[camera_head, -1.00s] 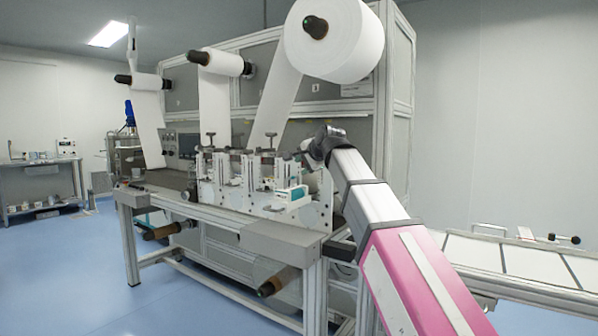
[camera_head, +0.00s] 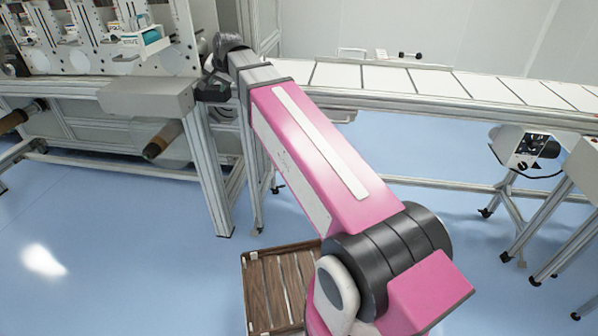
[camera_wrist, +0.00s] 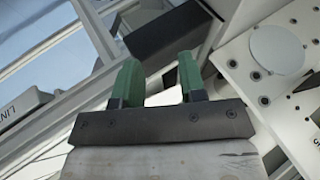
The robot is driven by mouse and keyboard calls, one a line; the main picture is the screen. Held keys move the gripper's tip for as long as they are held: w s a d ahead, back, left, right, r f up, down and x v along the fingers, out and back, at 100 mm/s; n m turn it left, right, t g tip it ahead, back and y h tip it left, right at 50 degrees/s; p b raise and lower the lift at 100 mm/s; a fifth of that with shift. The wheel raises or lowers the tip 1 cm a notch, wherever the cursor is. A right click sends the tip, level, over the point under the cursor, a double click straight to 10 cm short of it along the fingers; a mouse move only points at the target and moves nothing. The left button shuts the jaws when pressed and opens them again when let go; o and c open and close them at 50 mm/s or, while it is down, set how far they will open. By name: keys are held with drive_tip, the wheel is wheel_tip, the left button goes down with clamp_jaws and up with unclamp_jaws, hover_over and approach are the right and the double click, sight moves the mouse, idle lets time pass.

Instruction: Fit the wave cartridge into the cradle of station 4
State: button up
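A white cartridge with a teal side (camera_head: 146,41), its small lettering hard to read, sits at the front of the machine's white station plates in the upper left of the head view. I take it for the wave cartridge. I cannot tell which cradle is station 4. My gripper (camera_wrist: 158,78) shows in the wrist view with its two green fingers apart and nothing between them. A white plate with bolts (camera_wrist: 280,60) is to the right of the fingers. The cartridge is not recognisable in the wrist view.
A conveyor with white panels (camera_head: 390,77) extends right. A wooden slatted crate (camera_head: 278,285) is on the blue floor beside my arm. A dark roller (camera_head: 163,138) hangs under the beam.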

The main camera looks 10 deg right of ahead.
drive_tip(key=s+d+f+n+g+h, duration=0.1)
drive_tip(key=s+d+f+g, duration=0.1)
drive_tip(key=s+d+f, duration=0.4)
drive_tip(key=s+d+f+n+g+h, duration=0.1)
drive_tip(key=s+d+f, duration=0.6)
drive_tip(key=f, duration=1)
drive_tip(key=s+d+f+n+g+h, duration=0.1)
drive_tip(key=s+d+f+n+g, duration=0.1)
drive_tip(key=s+d+f, duration=0.4)
drive_tip(key=d+f+g, duration=0.1)
drive_tip(key=d+f, duration=0.3)
drive_tip(key=f, duration=0.2)
drive_tip(key=shift+s+d+n+h, duration=0.3)
drive_tip(key=shift+s+h, duration=0.05)
drive_tip(key=shift+h, duration=0.05)
